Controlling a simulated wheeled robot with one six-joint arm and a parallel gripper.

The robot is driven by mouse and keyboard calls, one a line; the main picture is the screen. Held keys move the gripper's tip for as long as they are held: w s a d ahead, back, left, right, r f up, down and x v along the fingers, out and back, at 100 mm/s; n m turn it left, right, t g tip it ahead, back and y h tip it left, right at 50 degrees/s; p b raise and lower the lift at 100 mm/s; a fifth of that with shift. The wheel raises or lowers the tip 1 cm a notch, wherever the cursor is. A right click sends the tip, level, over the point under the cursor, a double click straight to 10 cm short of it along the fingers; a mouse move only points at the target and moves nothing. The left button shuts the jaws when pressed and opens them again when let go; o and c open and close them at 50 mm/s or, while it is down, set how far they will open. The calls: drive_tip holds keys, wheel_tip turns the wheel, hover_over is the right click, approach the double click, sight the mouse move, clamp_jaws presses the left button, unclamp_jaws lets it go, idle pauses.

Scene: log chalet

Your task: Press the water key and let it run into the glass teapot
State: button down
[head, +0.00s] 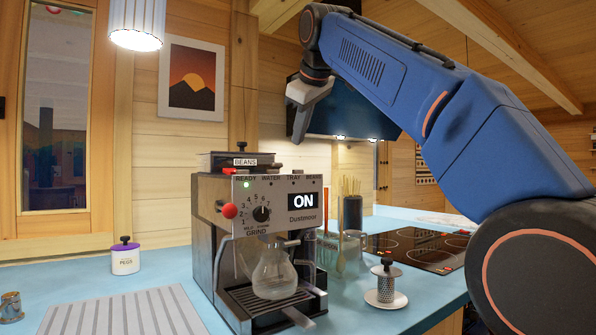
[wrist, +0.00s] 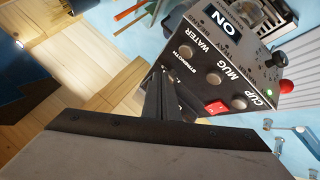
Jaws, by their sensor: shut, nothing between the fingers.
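The coffee machine (head: 270,214) stands on the blue counter with its display reading ON and a green light under READY. The glass teapot (head: 273,274) sits upright on its drip tray, below the spout area. In the wrist view, the panel with keys is close by; the round water key (wrist: 186,51) is beside the WATER label. My gripper (head: 298,138) is shut and empty, pointing down above the machine's right part, apart from it in the head view. Its fingers also show in the wrist view (wrist: 161,80), near the water key; whether they touch the panel I cannot tell.
The mug key (wrist: 214,79) and cup key (wrist: 239,102) lie close to the water key. A utensil holder (head: 352,214) and a strainer on a stand (head: 386,287) are to the machine's right. A grey ribbed mat (head: 125,312) lies left. A hood (head: 350,110) hangs behind my arm.

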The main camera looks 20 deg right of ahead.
drive_tip(key=shift+f, duration=2.25)
drive_tip(key=shift+f, duration=0.15)
drive_tip(key=shift+f, duration=0.3)
drive_tip(key=shift+f, duration=0.55)
idle(1.2)
drive_tip(key=shift+r, duration=0.15)
idle(0.3)
drive_tip(key=shift+r, duration=0.85)
drive_tip(key=shift+r, duration=0.1)
drive_tip(key=shift+w+r, duration=0.1)
drive_tip(key=shift+r, duration=2.3)
